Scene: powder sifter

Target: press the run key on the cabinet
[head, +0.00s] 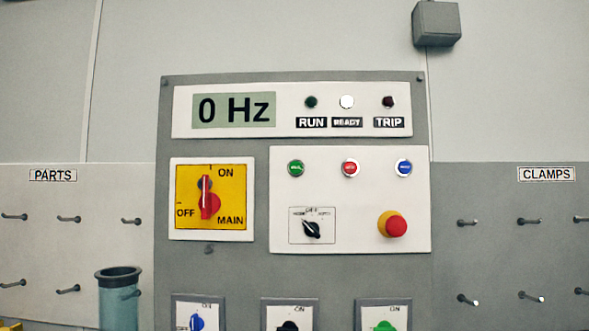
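The grey cabinet (215,273) stands in the middle of the head view. Its key panel (365,185) carries a green key (296,168) at the left, a red key (350,168) in the middle and a blue key (404,168) at the right. The markings on these keys are too small to read. The display (234,110) above reads 0 Hz. The READY lamp (347,102) is lit white; the RUN lamp (311,102) and TRIP lamp (388,102) look dark. Neither gripper is in view.
A red mushroom button (396,227) and a black selector (312,230) sit below the keys. The main switch (207,198) has its red handle upright, toward ON. Pegboards with empty pegs flank the cabinet. A grey-green cylinder (119,300) stands at lower left.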

